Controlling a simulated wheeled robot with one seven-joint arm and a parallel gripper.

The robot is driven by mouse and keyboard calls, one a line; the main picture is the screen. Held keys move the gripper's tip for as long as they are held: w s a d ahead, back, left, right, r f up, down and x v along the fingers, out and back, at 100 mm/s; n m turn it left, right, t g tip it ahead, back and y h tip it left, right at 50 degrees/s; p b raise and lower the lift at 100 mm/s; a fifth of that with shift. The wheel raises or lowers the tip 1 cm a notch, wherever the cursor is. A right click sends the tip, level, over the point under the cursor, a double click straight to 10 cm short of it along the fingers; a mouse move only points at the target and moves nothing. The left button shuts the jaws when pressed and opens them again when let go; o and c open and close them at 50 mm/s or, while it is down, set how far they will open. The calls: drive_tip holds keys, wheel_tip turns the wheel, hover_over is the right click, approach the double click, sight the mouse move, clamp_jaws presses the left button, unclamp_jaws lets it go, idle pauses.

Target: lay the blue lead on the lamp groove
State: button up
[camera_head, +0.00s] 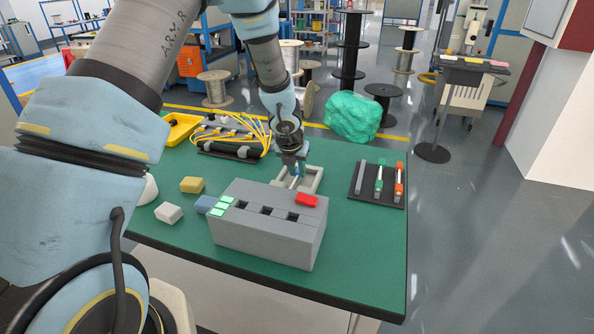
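My gripper (293,162) points down over the light grey open frame (312,180) behind the grey box. A small blue piece, possibly the blue lead (297,170), shows right at the fingertips. It is too small to tell whether the fingers are closed on it or only around it. A dark board (386,201) at the right of the table bears a grey strip (361,177), a green and white piece (379,178) and an orange and white piece (399,180) side by side. I cannot tell which groove is the lamp groove.
The grey box (262,235) with dark openings, green tiles (222,204) and a red block (306,200) stands at the table's front. Yellow (192,185), white (168,213) and blue (205,204) blocks lie left. Yellow cables (240,130) lie behind. Green table (345,235) is clear at front right.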

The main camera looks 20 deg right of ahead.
drive_tip(key=o, duration=0.4)
drive_tip(key=shift+r, duration=0.15)
